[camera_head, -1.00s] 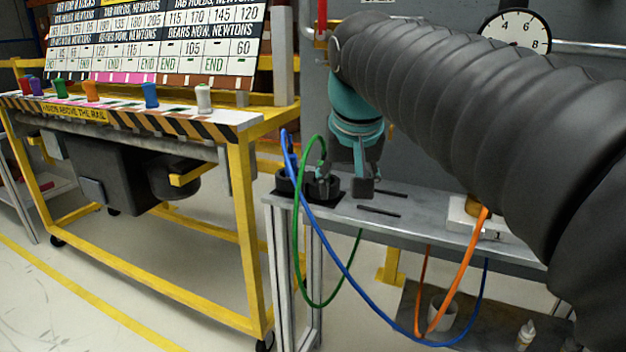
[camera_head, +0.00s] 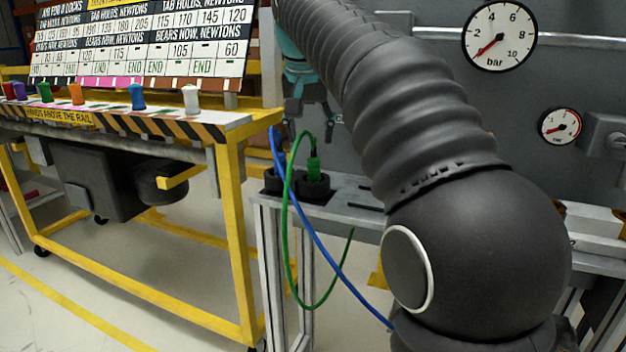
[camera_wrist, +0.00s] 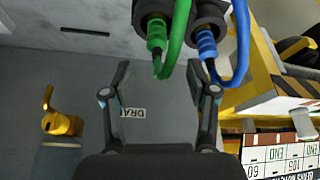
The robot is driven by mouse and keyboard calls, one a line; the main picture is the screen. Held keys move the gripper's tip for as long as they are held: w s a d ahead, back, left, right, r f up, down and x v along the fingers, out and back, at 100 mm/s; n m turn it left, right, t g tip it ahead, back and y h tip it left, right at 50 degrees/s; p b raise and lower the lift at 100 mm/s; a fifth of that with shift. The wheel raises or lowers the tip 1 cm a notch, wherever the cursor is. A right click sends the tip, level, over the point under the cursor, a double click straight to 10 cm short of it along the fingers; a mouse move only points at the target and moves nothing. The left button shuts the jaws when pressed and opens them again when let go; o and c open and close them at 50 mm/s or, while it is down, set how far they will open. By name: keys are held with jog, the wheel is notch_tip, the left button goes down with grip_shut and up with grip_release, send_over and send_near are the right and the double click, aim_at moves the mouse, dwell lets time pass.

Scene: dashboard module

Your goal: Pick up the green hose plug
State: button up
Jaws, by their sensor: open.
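The green hose plug (camera_head: 314,166) stands upright in a black round holder (camera_head: 313,190) at the left end of the grey bench. A green hose loops from its top down past the bench edge. In the wrist view the green plug (camera_wrist: 156,34) is at the top centre, still in its holder. My gripper (camera_head: 311,112) is above the plug in the head view, partly hidden by my arm. In the wrist view its two fingers (camera_wrist: 158,67) are spread wide, with nothing between them. The plug lies just beyond the fingertips, apart from them.
A blue plug (camera_head: 281,160) stands in a second holder close to the left of the green one; it is right of it in the wrist view (camera_wrist: 206,43). Both hoses loop near the bench edge. A yellow valve handle (camera_wrist: 62,122) is at the wrist view's left. A yellow-framed cart (camera_head: 238,200) stands left.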

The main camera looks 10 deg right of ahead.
aim_at(313, 157)
jog(key=x, duration=0.3)
jog(key=shift+f, duration=0.1)
jog(key=x, duration=0.1)
jog(key=b+x, duration=0.1)
jog(key=x, duration=0.2)
jog(key=shift+s+d+f+b, duration=0.1)
jog(key=shift+s+f+b, duration=0.15)
jog(key=shift+b, duration=0.1)
jog(key=shift+w+d+f, duration=0.1)
jog(key=shift+w+f, duration=0.1)
jog(key=shift+f, duration=0.25)
grip_shut()
